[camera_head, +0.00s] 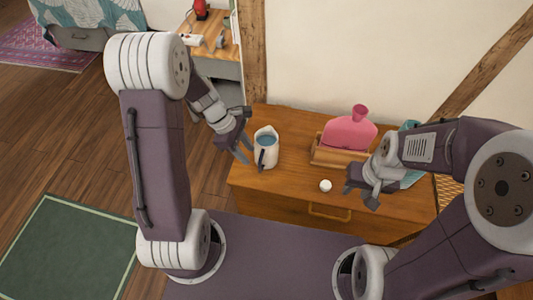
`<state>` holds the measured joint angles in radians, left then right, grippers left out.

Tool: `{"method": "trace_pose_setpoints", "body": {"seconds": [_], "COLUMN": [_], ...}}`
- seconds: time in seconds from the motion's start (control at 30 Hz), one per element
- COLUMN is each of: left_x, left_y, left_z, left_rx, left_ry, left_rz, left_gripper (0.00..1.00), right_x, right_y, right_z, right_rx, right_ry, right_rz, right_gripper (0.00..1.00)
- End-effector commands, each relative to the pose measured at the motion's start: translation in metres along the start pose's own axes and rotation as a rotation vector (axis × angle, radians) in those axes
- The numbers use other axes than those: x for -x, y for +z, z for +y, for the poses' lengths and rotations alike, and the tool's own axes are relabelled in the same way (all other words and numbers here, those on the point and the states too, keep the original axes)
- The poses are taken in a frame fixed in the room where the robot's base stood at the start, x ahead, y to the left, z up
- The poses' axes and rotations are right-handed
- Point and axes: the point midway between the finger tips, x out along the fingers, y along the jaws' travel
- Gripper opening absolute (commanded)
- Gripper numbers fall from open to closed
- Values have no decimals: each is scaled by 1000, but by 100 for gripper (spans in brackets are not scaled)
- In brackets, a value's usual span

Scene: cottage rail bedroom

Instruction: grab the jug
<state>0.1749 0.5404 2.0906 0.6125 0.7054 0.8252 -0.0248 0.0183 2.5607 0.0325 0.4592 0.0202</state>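A white jug (266,147) with blue inside and a dark handle stands upright on the left part of a wooden dresser top. My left gripper (244,138) is just left of the jug, with its fingers spread apart and nothing seen between them. Whether a finger touches the jug is unclear. My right gripper (361,198) hangs over the right front part of the dresser, its fingers apart and empty.
A pink hot water bottle (349,131) rests on a wooden holder (334,155) at the back of the dresser (290,184). A small white ball-like object (325,186) lies near the front edge. A teal item is partly hidden behind my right arm. A wall stands behind.

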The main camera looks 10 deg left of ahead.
Motion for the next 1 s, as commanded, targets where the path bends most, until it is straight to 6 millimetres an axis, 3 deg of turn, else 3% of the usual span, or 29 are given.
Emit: {"method": "trace_pose_setpoints", "body": {"seconds": [0.13,0.33,0.53,0.8,1.0], "left_x": [-5,-38,-45,-91,-89], "left_y": [0,-1,0,-1,1], "left_z": [0,-1,-1,-5,-5], "left_rx": [-1,-3,-2,-3,-2], "left_ry": [0,-1,0,-2,1], "left_rz": [0,1,1,2,2], "left_gripper": [38,38,38,38,38], "right_x": [-3,-22,-25,-55,-52], "right_y": [0,2,2,5,5], "right_z": [0,0,0,1,1], "right_rx": [0,0,0,0,0], "right_ry": [0,0,0,0,0], "right_rz": [1,0,0,0,0], "right_gripper": [36,36,36,36,36]}}
